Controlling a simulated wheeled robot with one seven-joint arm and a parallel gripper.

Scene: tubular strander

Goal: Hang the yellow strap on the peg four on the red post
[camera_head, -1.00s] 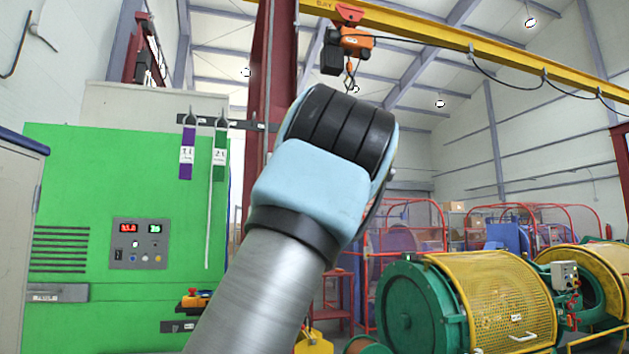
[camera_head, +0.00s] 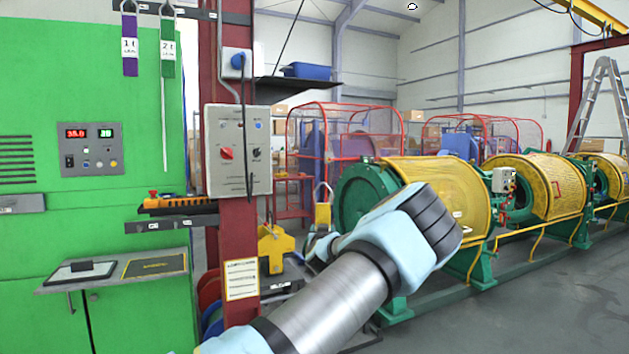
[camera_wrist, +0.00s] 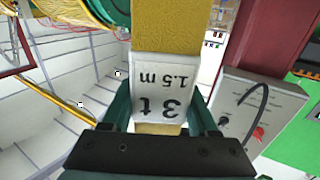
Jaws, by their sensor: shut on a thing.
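The yellow strap (camera_wrist: 160,26) is between the fingers of my gripper (camera_wrist: 160,108) in the wrist view, which shut on its white label reading "3 t 1.5 m". In the head view a yellow piece with a thin loop on top (camera_head: 323,214), apparently the strap, stands just above my gripper (camera_head: 318,244), partly hidden by my arm. The red post (camera_head: 207,75) is left of my gripper. A dark rail (camera_head: 200,14) crosses the post near the top edge. A purple strap (camera_head: 129,48) and a green strap (camera_head: 167,50) hang at its left. Peg four is not clearly distinguishable.
A grey control box (camera_head: 238,150) and a dark shelf (camera_head: 295,84) with a blue bin (camera_head: 306,71) are at the post. A green cabinet (camera_head: 60,220) stands left. Yellow-guarded strander drums (camera_head: 440,185) stand right. The front right floor is clear.

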